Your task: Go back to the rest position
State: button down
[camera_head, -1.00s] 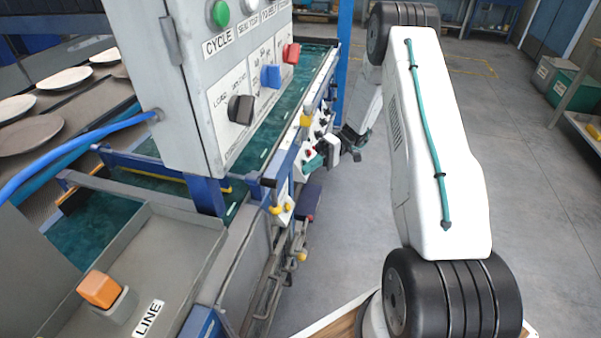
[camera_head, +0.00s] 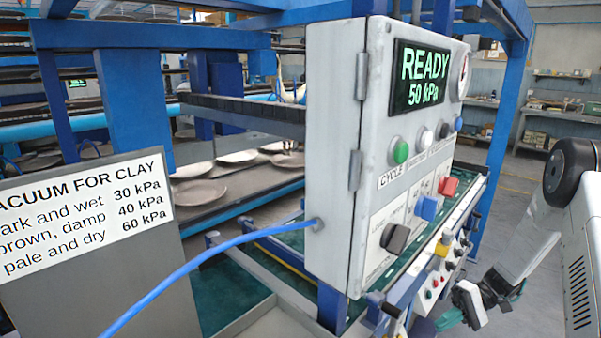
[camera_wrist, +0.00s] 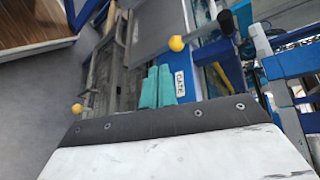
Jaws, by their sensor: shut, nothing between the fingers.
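My gripper (camera_head: 450,320) is at the lower right of the head view, beside the front edge of the machine and below its row of small buttons. In the wrist view, the two teal fingers (camera_wrist: 158,87) are together with nothing between them. A blue part with a white label (camera_wrist: 180,84) lies just beyond their right side. I cannot tell from the picture how much space is between the fingers and that part.
The grey control box (camera_head: 335,150) has a screen (camera_head: 420,78) reading READY, 50 kPa. A sign (camera_head: 85,210) lists vacuum for clay. Several plates (camera_head: 192,170) lie behind. Yellow knobs (camera_wrist: 177,43) stick out near my gripper. Open floor shows at right.

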jog(key=s+a+r+t+h, duration=0.2)
jog(key=s+a+r+h, duration=0.1)
jog(key=s+r, duration=0.5)
jog(key=s+a+r+t+h, duration=0.2)
jog(key=s+r+h, duration=0.4)
jog(key=s+r, duration=0.3)
jog(key=s+a+r+t+h, duration=0.2)
jog(key=s+a+r+h, duration=0.2)
jog(key=s+r, duration=0.5)
notch_tip(320, 180, up, 2)
jog(key=shift+a+r+n+h, duration=0.25)
jog(key=shift+a+n+h, duration=0.05)
jog(key=shift+a, duration=0.25)
